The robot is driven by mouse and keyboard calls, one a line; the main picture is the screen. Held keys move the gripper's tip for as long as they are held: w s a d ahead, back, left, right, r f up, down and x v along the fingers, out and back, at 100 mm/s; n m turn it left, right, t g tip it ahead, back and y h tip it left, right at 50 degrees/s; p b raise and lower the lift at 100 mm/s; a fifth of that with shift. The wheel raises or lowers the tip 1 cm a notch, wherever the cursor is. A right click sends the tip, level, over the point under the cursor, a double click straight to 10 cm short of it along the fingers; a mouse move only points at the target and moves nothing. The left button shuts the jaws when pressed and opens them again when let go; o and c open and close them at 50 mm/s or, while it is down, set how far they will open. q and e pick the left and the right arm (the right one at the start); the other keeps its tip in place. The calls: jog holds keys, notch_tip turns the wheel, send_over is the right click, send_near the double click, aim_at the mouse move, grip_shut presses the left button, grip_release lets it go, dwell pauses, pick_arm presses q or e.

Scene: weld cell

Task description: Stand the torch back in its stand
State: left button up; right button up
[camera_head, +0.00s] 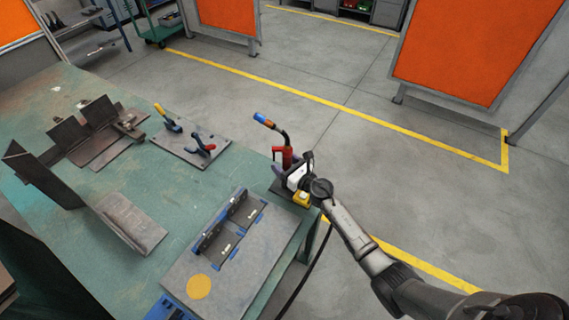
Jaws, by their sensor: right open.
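The torch (265,120) shows its blue-and-orange nozzle and dark bent neck at the table's right edge. Its lower part is hidden by my right gripper and red parts. A red upright piece (286,153), seemingly part of the torch or its stand, is just below the neck. A dark base plate (279,188), likely the stand's, lies under it on the table edge. My right gripper (291,172) is open, close beside the torch's lower part; I cannot tell whether it touches. My left gripper is not in view.
The green table (180,190) holds a plate with toggle clamps (190,146), brown angled steel pieces (100,130) and a fixture plate (262,252) with dark brackets. A black cable (305,272) hangs past the right edge. Orange screens (475,45) stand behind on the floor.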

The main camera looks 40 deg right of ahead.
jog(key=shift+s, duration=0.1)
jog(key=shift+s, duration=0.2)
jog(key=s, duration=0.8)
jog(key=s+d, duration=0.1)
jog(key=s, duration=0.3)
jog(key=shift+s+d, duration=0.15)
jog(key=shift+s, duration=0.45)
